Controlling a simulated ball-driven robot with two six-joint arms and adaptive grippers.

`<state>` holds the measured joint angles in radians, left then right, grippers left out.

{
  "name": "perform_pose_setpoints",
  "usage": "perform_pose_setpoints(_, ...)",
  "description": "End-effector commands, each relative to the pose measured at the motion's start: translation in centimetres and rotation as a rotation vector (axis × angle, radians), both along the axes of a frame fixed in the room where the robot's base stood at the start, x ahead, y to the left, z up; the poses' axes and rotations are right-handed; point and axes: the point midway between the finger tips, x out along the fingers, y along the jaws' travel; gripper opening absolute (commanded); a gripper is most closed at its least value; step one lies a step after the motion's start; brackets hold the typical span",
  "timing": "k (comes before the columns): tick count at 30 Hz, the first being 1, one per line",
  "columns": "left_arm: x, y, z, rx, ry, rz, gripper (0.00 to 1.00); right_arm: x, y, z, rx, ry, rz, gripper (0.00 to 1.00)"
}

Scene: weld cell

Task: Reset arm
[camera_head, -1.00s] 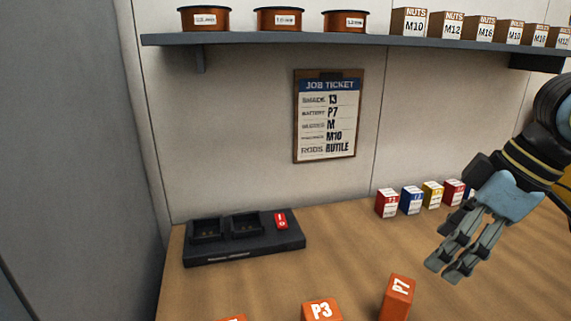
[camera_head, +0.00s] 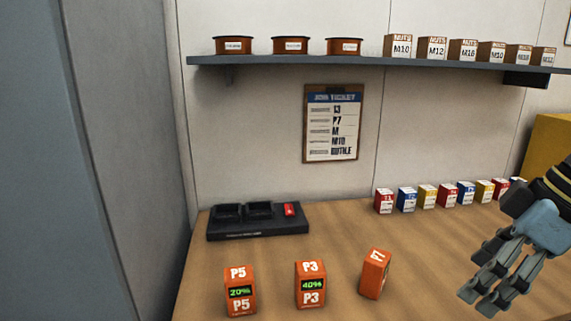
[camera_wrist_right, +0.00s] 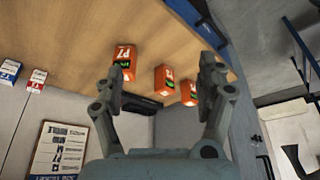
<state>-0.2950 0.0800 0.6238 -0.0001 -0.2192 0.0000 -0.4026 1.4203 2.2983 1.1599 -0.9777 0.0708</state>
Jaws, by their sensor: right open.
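My right gripper (camera_head: 488,292) is at the lower right of the head view, open and empty, over the right part of the wooden bench. The wrist view also shows its two fingers (camera_wrist_right: 165,80) spread apart with nothing between them touching. Three orange batteries stand on the bench to its left: P5 (camera_head: 240,291), P3 (camera_head: 310,284) and a tilted P7 (camera_head: 375,273). The wrist view shows P7 (camera_wrist_right: 125,63) nearest the left finger, with the other two farther right. My left gripper is out of view.
A black charger (camera_head: 257,231) with a red tag sits at the bench's back left. Several small coloured boxes (camera_head: 427,197) line the back right.

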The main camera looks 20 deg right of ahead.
Motion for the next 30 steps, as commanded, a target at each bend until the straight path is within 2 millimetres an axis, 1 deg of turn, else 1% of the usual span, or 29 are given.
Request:
perform_pose_setpoints(1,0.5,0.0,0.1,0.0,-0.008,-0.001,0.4,-0.2,0.2,-0.3,0.003,-0.001,-0.001,0.73)
perform_pose_setpoints(2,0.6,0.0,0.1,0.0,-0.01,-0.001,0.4,-0.2,0.3,-0.5,0.005,-0.004,-0.003,0.73)
perform_pose_setpoints(6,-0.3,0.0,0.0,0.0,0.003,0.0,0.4,-0.6,0.6,-1.3,0.003,-0.011,-0.007,0.73)
perform_pose_setpoints(14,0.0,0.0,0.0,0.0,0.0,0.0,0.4,-1.6,1.6,-3.3,0.002,-0.033,-0.033,0.73)
perform_pose_setpoints(19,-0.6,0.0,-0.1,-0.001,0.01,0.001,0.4,-2.6,2.7,-5.1,-0.003,-0.054,-0.076,0.73)
perform_pose_setpoints(23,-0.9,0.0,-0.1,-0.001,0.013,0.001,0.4,-3.7,3.9,-6.6,-0.013,-0.068,-0.143,0.73)
perform_pose_setpoints(27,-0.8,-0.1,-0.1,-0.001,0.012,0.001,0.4,-5.3,5.3,-8.3,-0.037,-0.07,-0.265,0.73)
perform_pose_setpoints(30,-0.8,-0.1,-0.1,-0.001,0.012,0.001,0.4,-6.5,6.0,-9.0,-0.059,-0.057,-0.357,0.73)
